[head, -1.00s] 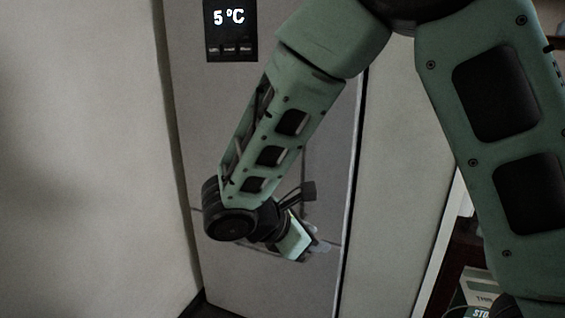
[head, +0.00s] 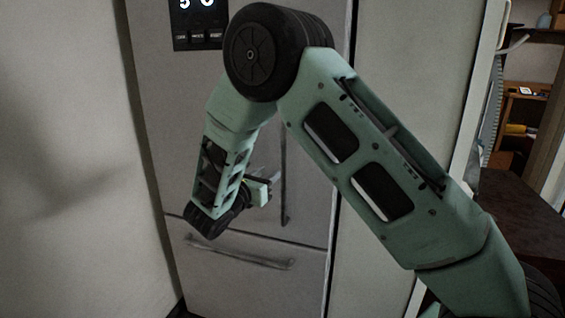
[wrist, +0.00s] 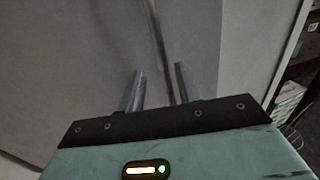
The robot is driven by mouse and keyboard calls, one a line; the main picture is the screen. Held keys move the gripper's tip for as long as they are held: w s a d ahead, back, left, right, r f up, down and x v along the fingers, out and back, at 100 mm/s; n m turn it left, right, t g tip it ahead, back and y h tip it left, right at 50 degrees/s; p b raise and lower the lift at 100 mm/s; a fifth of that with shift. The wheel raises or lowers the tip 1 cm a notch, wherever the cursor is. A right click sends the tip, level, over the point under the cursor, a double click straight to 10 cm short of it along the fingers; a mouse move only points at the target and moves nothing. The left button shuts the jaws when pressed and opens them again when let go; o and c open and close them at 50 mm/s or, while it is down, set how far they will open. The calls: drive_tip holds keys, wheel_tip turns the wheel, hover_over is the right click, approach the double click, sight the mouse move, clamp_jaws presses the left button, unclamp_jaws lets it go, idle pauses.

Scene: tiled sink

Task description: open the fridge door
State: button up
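The fridge (head: 165,130) is a tall grey unit, its upper door shut above a lower drawer. A thin vertical door handle (head: 284,190) runs down the right part of the upper door. My gripper (head: 273,182) is just left of this handle in the head view, partly hidden by my own arm. In the wrist view my gripper (wrist: 159,70) is open, its two fingers apart and empty. The handle (wrist: 158,35) runs down the picture between them. I cannot tell whether it lies within the fingers' reach or beyond them.
A horizontal drawer handle (head: 240,255) lies below the upper door. A dark display panel (head: 198,24) is near the top. A pale wall (head: 60,150) stands close on the left. Shelves (head: 525,110) and a dark surface (head: 520,215) are at the right.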

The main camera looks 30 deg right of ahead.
sight(281, 164)
drive_tip(key=p+x, duration=0.1)
drive_tip(key=x, duration=0.8)
drive_tip(key=shift+d, duration=0.15)
clamp_jaws()
